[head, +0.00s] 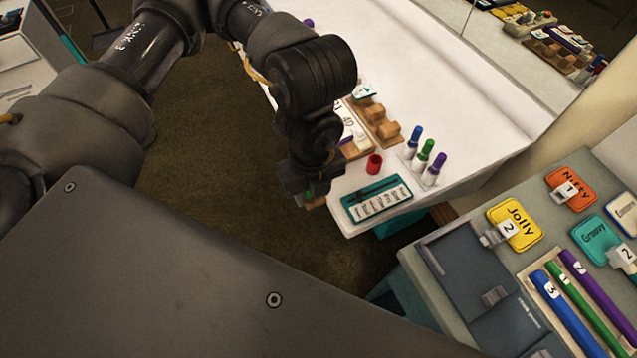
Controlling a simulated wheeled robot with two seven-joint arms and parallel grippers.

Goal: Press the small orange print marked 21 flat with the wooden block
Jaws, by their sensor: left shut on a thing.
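My left gripper (312,182) hangs at the near left edge of the white table, pointing down. It is shut on a small brown, wood-coloured piece (316,203), which looks like the wooden block. The fingers hide most of it, and a bit of green shows beside it. I cannot tell whether it touches the table. I cannot make out a small orange print marked 21; the gripper and arm may hide it. My right gripper is not in view.
On the white table (470,110) are a teal card holder (377,198), a red cup (374,164), several capped markers (424,152) and a wooden rack (377,122). The grey counter at right holds name tags, including an orange one (571,189), and coloured tubes (580,300).

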